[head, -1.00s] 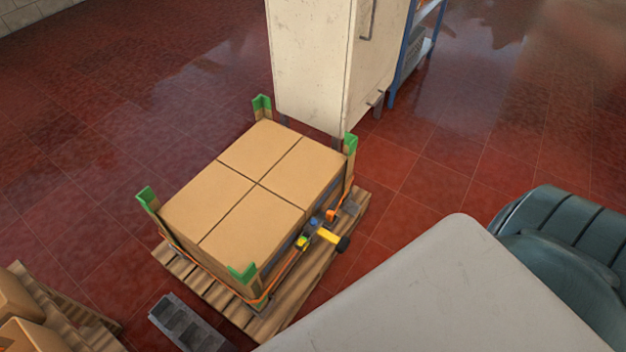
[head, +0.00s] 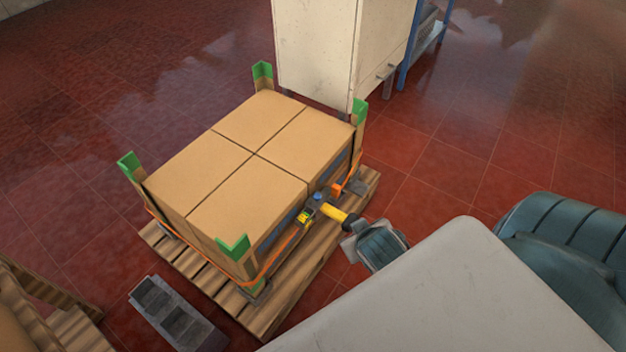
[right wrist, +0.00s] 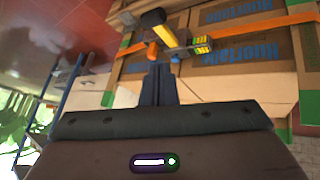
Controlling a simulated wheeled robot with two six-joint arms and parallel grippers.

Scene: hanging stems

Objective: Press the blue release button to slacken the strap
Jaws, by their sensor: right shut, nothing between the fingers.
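A blue button (head: 318,196) sits on the ratchet buckle (head: 306,215) of an orange strap (head: 268,276), which runs around several cartons (head: 250,175) on a pallet. A yellow handle (head: 334,212) sticks out from the buckle toward my right arm. My right gripper (head: 352,224) is at the handle's outer end in the head view; whether it touches is unclear. In the right wrist view its shut, empty fingers (right wrist: 160,68) point at the buckle (right wrist: 186,52), with the yellow handle (right wrist: 153,22) beyond. The blue button is not clear there. My left gripper is out of view.
Green corner guards (head: 233,246) stand at the load's corners. A pale cabinet (head: 316,45) and a blue-framed shelf (head: 405,70) stand behind. A grey block-like object (head: 170,312) lies in front of the pallet (head: 250,312). Red floor is open to the right.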

